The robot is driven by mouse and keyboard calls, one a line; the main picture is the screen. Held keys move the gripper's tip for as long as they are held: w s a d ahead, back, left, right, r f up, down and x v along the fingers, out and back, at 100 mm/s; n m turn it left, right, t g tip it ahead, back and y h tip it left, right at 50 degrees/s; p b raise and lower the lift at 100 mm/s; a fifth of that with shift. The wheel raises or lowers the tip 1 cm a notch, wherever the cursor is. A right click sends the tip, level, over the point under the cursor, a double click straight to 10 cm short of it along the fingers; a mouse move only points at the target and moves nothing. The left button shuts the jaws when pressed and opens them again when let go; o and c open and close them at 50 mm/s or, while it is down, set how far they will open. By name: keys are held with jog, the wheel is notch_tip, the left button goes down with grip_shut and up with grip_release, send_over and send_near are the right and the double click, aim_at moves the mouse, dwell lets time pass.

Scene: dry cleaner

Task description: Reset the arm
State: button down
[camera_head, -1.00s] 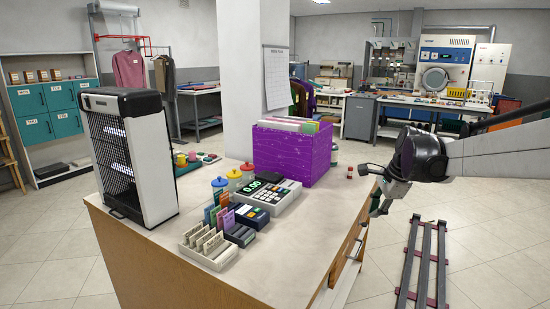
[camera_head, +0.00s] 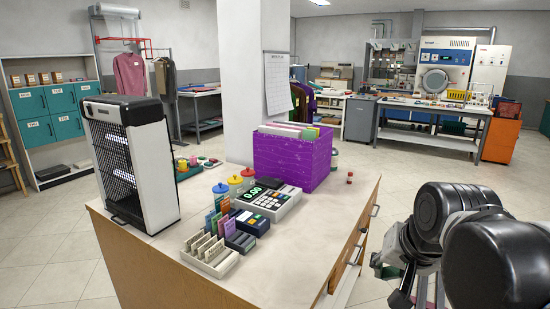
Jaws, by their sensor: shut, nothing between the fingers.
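My arm (camera_head: 470,225) is folded in at the lower right of the head view, to the right of the counter (camera_head: 310,255). My gripper (camera_head: 382,268) points downward in front of it, beside the counter's drawer side and apart from it. The gripper is small here and partly covered by the arm links. It is shut and holds nothing.
The counter carries a black and white appliance (camera_head: 130,160), a purple file box (camera_head: 292,160), a card terminal (camera_head: 268,201) and a card rack (camera_head: 210,254). A small red item (camera_head: 350,178) stands near its right edge. Open tiled floor (camera_head: 400,175) lies behind my arm.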

jog(key=s+f+n+t, duration=0.1)
jog(key=s+f+n, duration=0.2)
jog(key=s, duration=0.4)
jog(key=shift+s+a+n+p, duration=0.3)
jog(key=shift+a+n+p, duration=0.15)
jog(key=shift+n, duration=0.25)
jog(key=shift+f, duration=0.1)
